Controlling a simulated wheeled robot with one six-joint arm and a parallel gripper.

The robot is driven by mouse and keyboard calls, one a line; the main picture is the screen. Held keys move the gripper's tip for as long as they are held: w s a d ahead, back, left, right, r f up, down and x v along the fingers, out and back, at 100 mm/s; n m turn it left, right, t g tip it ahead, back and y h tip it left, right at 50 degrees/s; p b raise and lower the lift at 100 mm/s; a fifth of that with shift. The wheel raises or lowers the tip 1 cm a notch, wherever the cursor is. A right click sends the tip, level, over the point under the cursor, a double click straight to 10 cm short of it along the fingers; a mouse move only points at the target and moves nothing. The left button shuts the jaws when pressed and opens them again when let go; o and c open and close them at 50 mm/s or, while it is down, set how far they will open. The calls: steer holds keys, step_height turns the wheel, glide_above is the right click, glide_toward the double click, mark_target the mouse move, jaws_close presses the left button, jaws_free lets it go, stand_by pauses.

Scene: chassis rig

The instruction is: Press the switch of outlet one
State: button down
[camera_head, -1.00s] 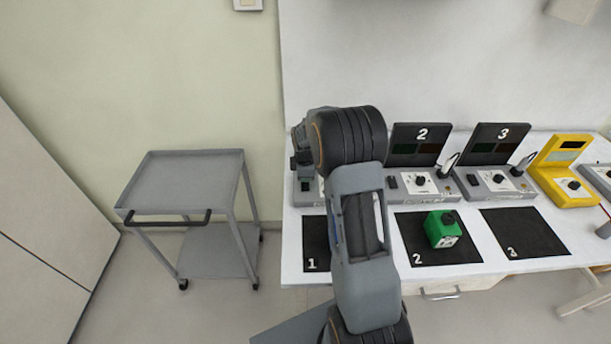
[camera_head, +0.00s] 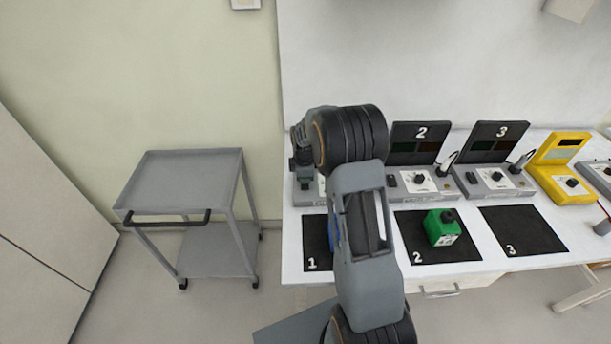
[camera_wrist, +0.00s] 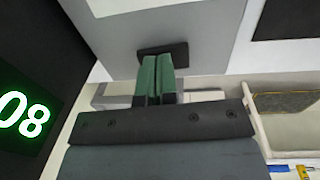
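The outlet one station is mostly hidden behind my arm in the head view; part of its grey base (camera_head: 303,198) shows. In the wrist view a dark rectangular switch (camera_wrist: 180,50) sits on the grey base. My gripper (camera_wrist: 160,60) is shut, its two green fingers together with nothing between them. Its fingertips overlap the switch in the wrist view; I cannot tell whether they touch or press it. A black panel (camera_wrist: 20,75) with a lit green readout ending in "08" stands at the left of the wrist view.
Station 2 (camera_head: 422,197) and station 3 (camera_head: 497,192) stand right of my arm, with a yellow device (camera_head: 560,170) beyond. A green block (camera_head: 441,228) sits on mat 2 (camera_head: 415,256). Mat 1 (camera_head: 317,258) is partly hidden. A grey cart (camera_head: 180,163) stands left of the table.

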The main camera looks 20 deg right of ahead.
mark_target(305, 188)
steer(key=shift+s+r, duration=0.1)
steer(key=shift+s, duration=0.2)
steer(key=shift+r, duration=0.1)
steer(key=shift+r+p, duration=0.3)
step_height(305, 188, up, 13)
steer(key=s, duration=0.1)
steer(key=shift+s+a, duration=0.4)
